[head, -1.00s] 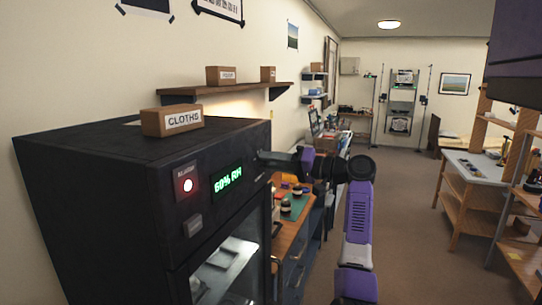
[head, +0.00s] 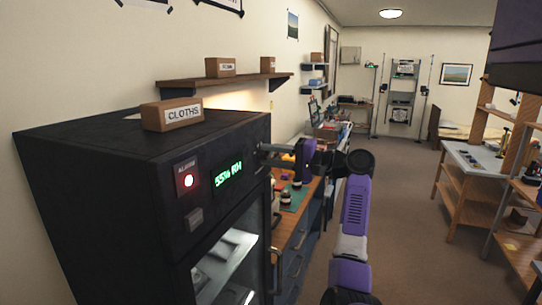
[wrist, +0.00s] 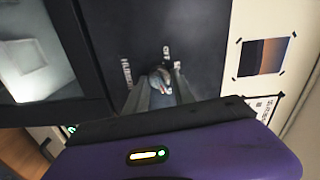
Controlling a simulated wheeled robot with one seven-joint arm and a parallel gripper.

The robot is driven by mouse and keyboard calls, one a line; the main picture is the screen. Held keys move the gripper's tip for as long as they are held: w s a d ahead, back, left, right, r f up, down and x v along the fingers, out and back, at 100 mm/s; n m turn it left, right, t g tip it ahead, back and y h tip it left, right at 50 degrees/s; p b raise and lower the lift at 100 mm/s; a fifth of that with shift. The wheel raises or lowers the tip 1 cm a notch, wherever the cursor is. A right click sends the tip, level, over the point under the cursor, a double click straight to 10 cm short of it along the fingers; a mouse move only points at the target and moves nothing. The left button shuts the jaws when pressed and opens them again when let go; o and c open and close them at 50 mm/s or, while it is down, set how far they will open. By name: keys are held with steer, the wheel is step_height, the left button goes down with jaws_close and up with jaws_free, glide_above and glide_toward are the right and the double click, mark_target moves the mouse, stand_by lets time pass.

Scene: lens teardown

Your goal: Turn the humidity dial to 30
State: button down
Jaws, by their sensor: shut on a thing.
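A black dry cabinet (head: 90,180) stands at the left of the head view. Its green display (head: 228,175) reads 55% RH. My gripper (head: 268,149) reaches the cabinet's front face to the right of the display. In the wrist view, the humidity dial (wrist: 161,77) is a small grey knob on the dark panel, between my gripper's two fingers (wrist: 160,88), which are shut on it. White lettering beside the dial is only partly legible. The dial cannot be made out in the head view.
A box labelled CLOTHS (head: 171,114) sits on the cabinet top. The cabinet's glass door (head: 232,262) is below. A workbench stands beyond, and open floor (head: 400,220) lies to the right.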

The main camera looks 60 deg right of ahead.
steer(key=shift+d+f, duration=0.1)
steer(key=c, duration=1.1)
jaws_free()
steer(key=shift+o, duration=0.2)
steer(key=s+b, duration=0.2)
steer(key=s, duration=0.5)
steer(key=shift+s+d+b, duration=0.25)
steer(key=shift+s+b, duration=0.1)
steer(key=shift+s, duration=0.05)
steer(key=shift+d, duration=0.1)
